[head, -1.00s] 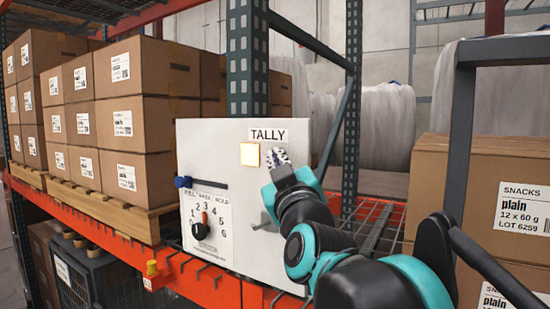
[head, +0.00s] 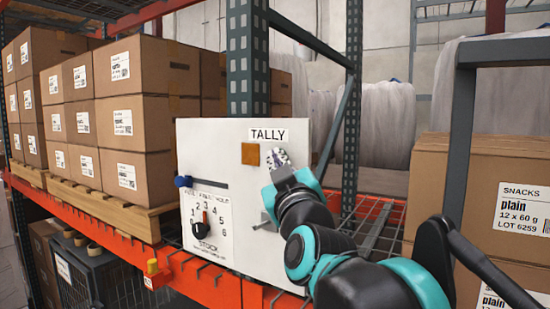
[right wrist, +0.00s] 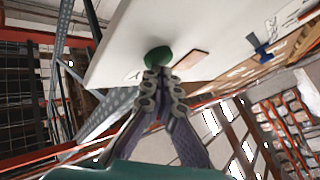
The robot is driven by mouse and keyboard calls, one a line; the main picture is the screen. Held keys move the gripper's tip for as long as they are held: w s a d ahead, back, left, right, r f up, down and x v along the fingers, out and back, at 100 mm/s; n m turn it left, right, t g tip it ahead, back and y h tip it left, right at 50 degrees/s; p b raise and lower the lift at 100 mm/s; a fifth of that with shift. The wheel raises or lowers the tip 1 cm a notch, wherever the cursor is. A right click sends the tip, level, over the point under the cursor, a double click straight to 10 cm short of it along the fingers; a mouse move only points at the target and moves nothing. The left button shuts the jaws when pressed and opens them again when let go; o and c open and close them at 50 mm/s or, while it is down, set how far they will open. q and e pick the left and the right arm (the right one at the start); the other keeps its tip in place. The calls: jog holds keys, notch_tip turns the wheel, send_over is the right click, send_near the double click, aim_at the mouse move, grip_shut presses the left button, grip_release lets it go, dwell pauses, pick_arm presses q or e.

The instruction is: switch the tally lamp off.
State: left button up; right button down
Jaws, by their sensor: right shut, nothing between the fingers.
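The grey-white panel (head: 215,140) labelled TALLY (head: 268,134) is fixed to the rack upright. The square tally lamp (head: 250,154) below the label is dull amber-brown and unlit; it also shows in the right wrist view (right wrist: 187,61). A round green button (right wrist: 158,57) sits beside the lamp in the right wrist view; in the head view my gripper hides it. My right gripper (head: 277,158) is shut and empty, its fingertips (right wrist: 159,73) at the button, apparently touching it. My left gripper is not in view.
The panel also has a slider with a blue knob (head: 183,181) and a numbered black dial (head: 201,229). Cartons (head: 125,120) stand on a pallet at left, and a SNACKS carton (head: 500,190) stands at right. An orange rack beam (head: 215,290) runs below.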

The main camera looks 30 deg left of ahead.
jog(key=shift+s+a, duration=0.15)
jog(key=shift+s, duration=1.35)
jog(key=shift+s+a, duration=0.1)
jog(key=shift+s, duration=1.35)
